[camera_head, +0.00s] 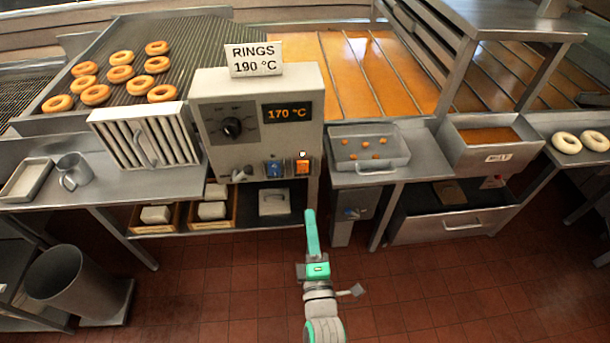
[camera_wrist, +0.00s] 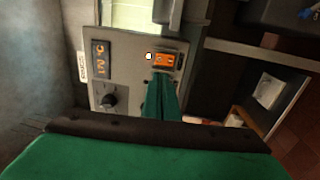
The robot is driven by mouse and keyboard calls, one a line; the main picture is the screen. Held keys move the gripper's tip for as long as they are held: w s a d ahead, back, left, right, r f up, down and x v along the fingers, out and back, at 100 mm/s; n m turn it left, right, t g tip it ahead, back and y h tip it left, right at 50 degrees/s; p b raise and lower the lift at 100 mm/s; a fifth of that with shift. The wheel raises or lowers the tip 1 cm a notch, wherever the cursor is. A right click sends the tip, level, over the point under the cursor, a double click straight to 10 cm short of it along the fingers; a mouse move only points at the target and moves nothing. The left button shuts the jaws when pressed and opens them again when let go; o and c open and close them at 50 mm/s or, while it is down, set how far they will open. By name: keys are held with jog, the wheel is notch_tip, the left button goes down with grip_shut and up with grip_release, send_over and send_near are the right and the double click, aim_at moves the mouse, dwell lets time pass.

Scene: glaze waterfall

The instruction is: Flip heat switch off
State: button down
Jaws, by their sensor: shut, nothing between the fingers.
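The grey control box (camera_head: 200,90) has a display reading 170 °C, a black dial (camera_head: 232,127) and two rocker switches low on its front. The right switch is orange (camera_head: 302,167) and looks lit, with a small lamp above it; I cannot read its label. The left switch is blue (camera_head: 273,168). My gripper (camera_head: 311,214) is shut and empty, in front of and below the box in the head view. In the wrist view, my green fingertips (camera_wrist: 161,78) appear right beside the orange switch (camera_wrist: 164,60); contact cannot be told. The blue switch is hidden there, probably behind the fingers.
A card reading RINGS 190 °C (camera_head: 254,58) stands on the box. A grey lever (camera_head: 239,175) is left of the switches. A slatted metal rack (camera_head: 144,137) stands left, a tray with orange pieces (camera_head: 368,148) right. The tiled floor in front is open.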

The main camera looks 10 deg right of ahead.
aim_at(304, 164)
jog(key=w, duration=0.4)
jog(key=w+r, duration=0.1)
jog(key=w, duration=0.9)
jog(key=shift+r, duration=0.35)
jog(key=shift+w+r, duration=0.1)
dwell(0.3)
jog(key=shift+s, duration=0.45)
jog(key=s+r, duration=0.1)
jog(key=s, duration=1.2)
jog(key=shift+r, duration=0.4)
